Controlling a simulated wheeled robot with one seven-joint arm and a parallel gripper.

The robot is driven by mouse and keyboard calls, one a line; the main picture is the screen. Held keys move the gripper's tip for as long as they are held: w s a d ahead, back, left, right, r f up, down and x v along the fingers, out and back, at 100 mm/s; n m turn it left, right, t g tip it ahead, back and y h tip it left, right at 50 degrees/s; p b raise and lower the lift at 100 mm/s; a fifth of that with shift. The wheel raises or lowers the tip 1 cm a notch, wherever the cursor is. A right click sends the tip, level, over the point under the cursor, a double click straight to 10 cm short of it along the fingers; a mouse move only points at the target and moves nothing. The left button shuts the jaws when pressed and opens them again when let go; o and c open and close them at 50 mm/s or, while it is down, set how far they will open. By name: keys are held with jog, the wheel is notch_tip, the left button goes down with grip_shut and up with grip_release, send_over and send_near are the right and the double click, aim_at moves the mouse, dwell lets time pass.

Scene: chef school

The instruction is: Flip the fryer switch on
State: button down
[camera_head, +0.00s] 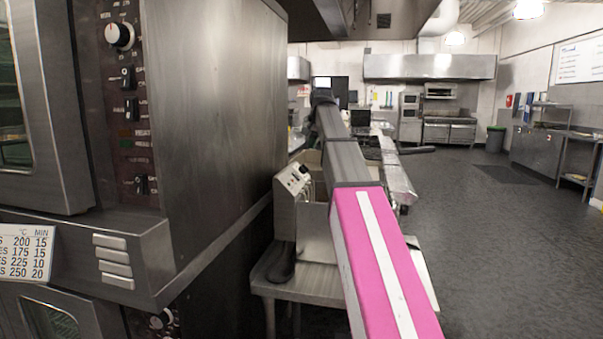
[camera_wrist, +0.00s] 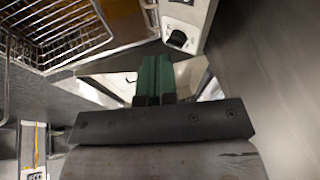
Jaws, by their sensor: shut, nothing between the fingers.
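The fryer is a steel unit. Its pale control panel (camera_head: 292,178) shows in the head view, left of my arm, with small dark controls. In the wrist view the panel (camera_wrist: 190,22) is at the top right, with a black knob (camera_wrist: 177,39). A small dark control (camera_wrist: 187,2) is cut by the top edge; I cannot tell whether it is the switch or how it is set. My gripper (camera_wrist: 155,72) shows in the wrist view with green fingers shut together and empty, just below and left of the knob in the picture, apparently apart from the panel. It is not visible in the head view.
A wire fryer basket (camera_wrist: 62,30) is at the wrist view's top left. A tall oven (camera_head: 215,100) stands close at the left, its steel side near the fryer. The fryer stands on a steel table (camera_head: 300,288). Open floor (camera_head: 490,240) lies to the right.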

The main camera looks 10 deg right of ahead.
send_over(300, 178)
jog(key=s+d, duration=0.2)
jog(key=d, duration=0.1)
notch_tip(300, 178, down, 10)
jog(key=r, duration=0.1)
jog(key=shift+w+a+f, duration=0.15)
jog(key=shift+a+f, duration=0.25)
jog(key=shift+f, duration=0.15)
jog(key=shift+w+a+f, duration=0.1)
jog(key=shift+a+f, duration=0.25)
jog(key=shift+f, duration=0.2)
jog(key=shift+w+a+f, duration=0.15)
jog(key=shift+a+f, duration=0.3)
jog(key=shift+f, duration=0.15)
jog(key=shift+f, duration=0.15)
jog(key=shift+r, duration=0.8)
